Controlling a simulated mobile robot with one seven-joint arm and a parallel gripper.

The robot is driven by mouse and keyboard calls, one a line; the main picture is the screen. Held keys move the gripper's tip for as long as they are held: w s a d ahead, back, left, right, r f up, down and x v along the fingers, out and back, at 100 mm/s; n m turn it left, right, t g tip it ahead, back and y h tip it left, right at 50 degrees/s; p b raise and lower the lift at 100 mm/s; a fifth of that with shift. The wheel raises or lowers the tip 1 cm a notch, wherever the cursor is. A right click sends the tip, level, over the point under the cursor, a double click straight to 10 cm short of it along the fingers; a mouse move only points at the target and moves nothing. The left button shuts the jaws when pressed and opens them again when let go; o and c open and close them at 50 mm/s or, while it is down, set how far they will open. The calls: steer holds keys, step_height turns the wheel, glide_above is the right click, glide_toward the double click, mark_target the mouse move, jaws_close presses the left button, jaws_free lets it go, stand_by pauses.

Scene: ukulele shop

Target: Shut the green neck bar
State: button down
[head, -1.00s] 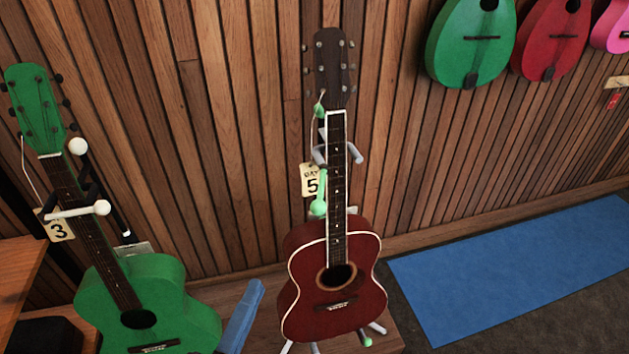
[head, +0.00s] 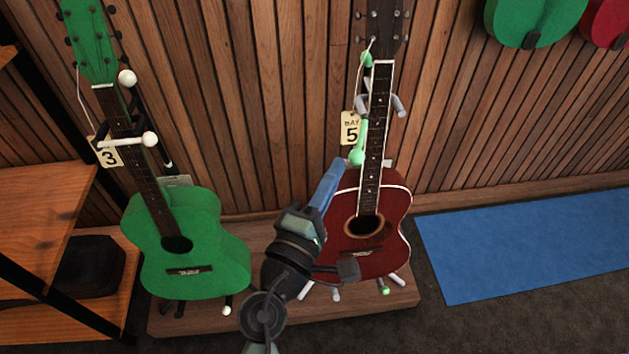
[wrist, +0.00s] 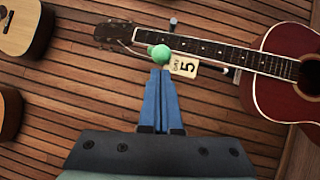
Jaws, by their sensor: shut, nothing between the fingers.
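The green neck bar (head: 358,148) is a pale green rod with a round knob, on the stand of the red guitar (head: 372,232). It sticks out beside the left of the guitar's neck and does not cross it. In the wrist view its green knob (wrist: 160,52) sits just beyond my fingertips and hides most of the rod. My gripper (head: 339,163), with blue fingers, is shut and empty, its tips just below and left of the knob. The wrist view also shows the fingers (wrist: 161,74) pressed together. I cannot tell whether they touch the knob.
A "BAY 5" tag (head: 351,128) hangs beside the bar. A green guitar (head: 190,245) stands at left, with a white bar (head: 125,141) across its neck and a tag reading 3. A wooden shelf (head: 40,215) is at far left. A blue mat (head: 530,245) lies at right.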

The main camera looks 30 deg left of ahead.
steer(key=shift+w+d, duration=0.2)
steer(key=shift+d, duration=0.05)
stand_by(0.3)
